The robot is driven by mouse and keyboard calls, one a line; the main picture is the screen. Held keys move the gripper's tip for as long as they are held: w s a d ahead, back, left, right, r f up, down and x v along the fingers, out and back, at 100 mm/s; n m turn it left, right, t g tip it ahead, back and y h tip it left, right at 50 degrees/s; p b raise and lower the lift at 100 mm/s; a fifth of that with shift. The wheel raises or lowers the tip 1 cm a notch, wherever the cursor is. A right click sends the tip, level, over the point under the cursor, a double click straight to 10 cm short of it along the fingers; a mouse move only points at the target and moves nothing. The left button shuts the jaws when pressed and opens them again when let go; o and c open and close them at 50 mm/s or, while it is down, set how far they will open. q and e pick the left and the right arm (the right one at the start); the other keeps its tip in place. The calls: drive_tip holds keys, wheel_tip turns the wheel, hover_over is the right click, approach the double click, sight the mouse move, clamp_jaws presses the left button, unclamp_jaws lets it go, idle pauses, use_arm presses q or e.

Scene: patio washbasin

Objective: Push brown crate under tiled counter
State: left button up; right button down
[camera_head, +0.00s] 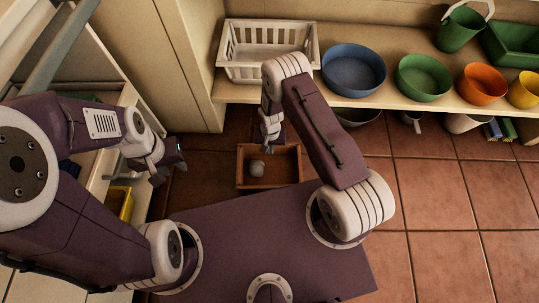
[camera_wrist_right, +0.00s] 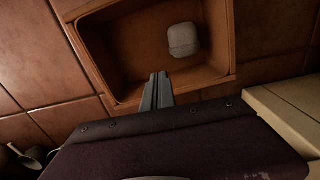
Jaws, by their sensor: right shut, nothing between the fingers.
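The brown crate (camera_head: 286,170) stands on the tiled floor in front of the counter (camera_head: 400,62), with a small whitish lump (camera_head: 257,168) inside. My right gripper (camera_head: 271,140) is shut and empty at the crate's counter-side rim. In the right wrist view, its fingertips (camera_wrist_right: 158,78) overlap the rim of the crate (camera_wrist_right: 125,60); I cannot tell whether they touch. The lump also shows in that view (camera_wrist_right: 184,40). My left gripper (camera_head: 169,170) is to the left of the crate, apart from it; its opening is unclear.
A white basket (camera_head: 232,72), a blue bowl (camera_head: 353,70), a green bowl (camera_head: 423,77) and an orange bowl (camera_head: 483,84) stand on the counter. Pots and a mug (camera_head: 412,120) sit beneath it. A cabinet side (camera_head: 185,60) bounds the left. Floor right of the crate is clear.

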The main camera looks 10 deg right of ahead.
drive_tip(key=b, duration=0.7)
approach(271, 158)
drive_tip(key=s+f, duration=0.1)
drive_tip(key=s, duration=0.1)
drive_tip(key=s+a+f, duration=0.1)
drive_tip(key=shift+s+a+f, duration=0.1)
drive_tip(key=shift+s, duration=0.3)
drive_tip(key=w, duration=0.1)
drive_tip(key=w+b, duration=0.2)
drive_tip(key=shift+d+f, duration=0.25)
drive_tip(key=shift+d, duration=0.15)
drive_tip(key=shift+w+d+r, duration=0.15)
drive_tip(key=shift+w+r, duration=0.05)
drive_tip(key=shift+w, duration=0.25)
drive_tip(key=shift+r, duration=0.1)
